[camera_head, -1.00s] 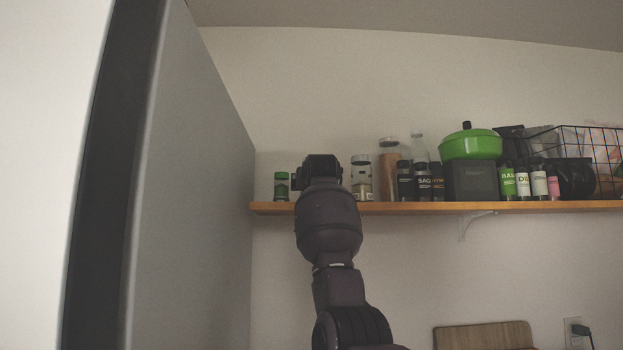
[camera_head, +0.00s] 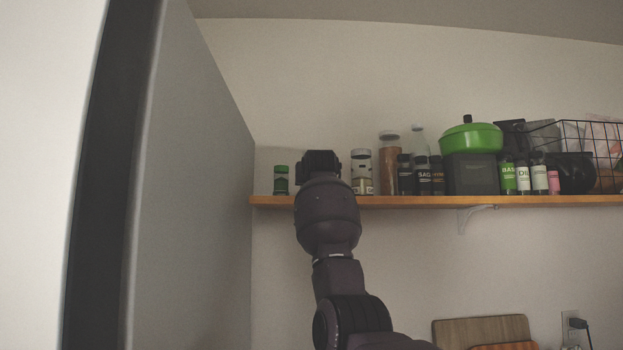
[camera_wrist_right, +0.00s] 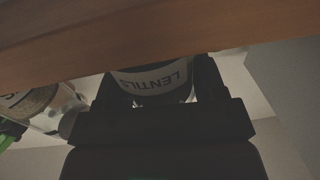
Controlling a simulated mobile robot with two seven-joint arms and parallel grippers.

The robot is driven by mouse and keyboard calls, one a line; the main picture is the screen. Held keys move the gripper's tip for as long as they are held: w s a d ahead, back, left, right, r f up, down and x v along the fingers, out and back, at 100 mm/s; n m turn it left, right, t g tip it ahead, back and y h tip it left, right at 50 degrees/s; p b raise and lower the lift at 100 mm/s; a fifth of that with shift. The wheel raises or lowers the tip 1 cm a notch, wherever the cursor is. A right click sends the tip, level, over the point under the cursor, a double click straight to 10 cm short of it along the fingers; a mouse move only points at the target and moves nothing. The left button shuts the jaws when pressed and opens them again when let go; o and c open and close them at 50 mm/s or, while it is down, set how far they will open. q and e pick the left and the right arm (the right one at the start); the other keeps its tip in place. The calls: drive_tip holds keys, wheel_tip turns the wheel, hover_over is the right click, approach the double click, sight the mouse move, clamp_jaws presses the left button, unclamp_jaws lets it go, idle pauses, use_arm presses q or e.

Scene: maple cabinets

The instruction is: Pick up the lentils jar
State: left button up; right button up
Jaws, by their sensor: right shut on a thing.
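The lentils jar (camera_wrist_right: 152,80) shows in the right wrist view, its "LENTILS" label upside down. It sits between the two dark fingers of my right gripper (camera_wrist_right: 160,85), which is shut on it. The wooden shelf board crosses in front of part of the jar. In the head view my right gripper (camera_head: 320,165) is at the shelf's left part, and my arm hides the jar. I cannot tell whether the jar touches the shelf. My left gripper is not in view.
The shelf (camera_head: 400,202) holds a green-lidded jar (camera_head: 281,181) left of my gripper and a glass jar (camera_head: 361,172) close on its right. Spice bottles (camera_head: 422,176) and a green pot (camera_head: 470,139) stand further right. A tall grey panel (camera_head: 190,190) borders the left.

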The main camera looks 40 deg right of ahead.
drive_tip(key=shift+r, duration=5)
